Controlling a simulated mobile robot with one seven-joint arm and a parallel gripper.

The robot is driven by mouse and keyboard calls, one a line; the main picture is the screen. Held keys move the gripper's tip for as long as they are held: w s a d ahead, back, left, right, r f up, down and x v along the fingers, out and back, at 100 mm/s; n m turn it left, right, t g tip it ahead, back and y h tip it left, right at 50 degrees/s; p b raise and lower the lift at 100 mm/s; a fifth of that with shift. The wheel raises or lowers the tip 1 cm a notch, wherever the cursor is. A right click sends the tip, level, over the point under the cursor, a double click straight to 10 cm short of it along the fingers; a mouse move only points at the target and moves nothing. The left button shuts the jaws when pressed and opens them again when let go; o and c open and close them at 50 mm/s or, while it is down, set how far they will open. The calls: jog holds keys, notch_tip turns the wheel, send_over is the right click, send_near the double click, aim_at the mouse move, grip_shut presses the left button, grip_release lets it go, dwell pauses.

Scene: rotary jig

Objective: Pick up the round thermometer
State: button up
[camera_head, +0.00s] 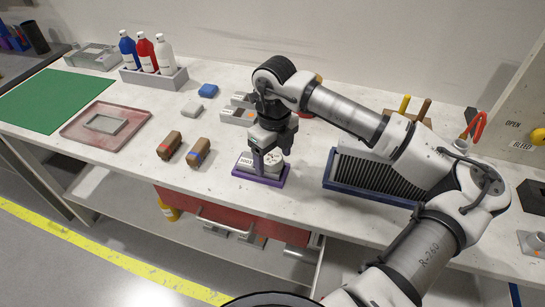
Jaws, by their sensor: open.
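My gripper (268,160) points down, open, over a small purple-based tray (262,179) near the front edge of the white bench. A pale block with a dark label (243,161) and a pale rounded piece (276,163) are on this tray. The rounded piece may be the round thermometer, but it is too small and too covered by my fingers to be sure. I cannot tell whether my fingers touch it.
Right of the tray is a blue-framed ribbed rack (375,177). Left are two brown blocks (198,153), a reddish frame (103,126) and a green mat (54,99). Bottles (146,53) stand behind. Bench between the brown blocks and tray is clear.

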jog(key=c, duration=1.2)
jog(key=shift+r, duration=0.1)
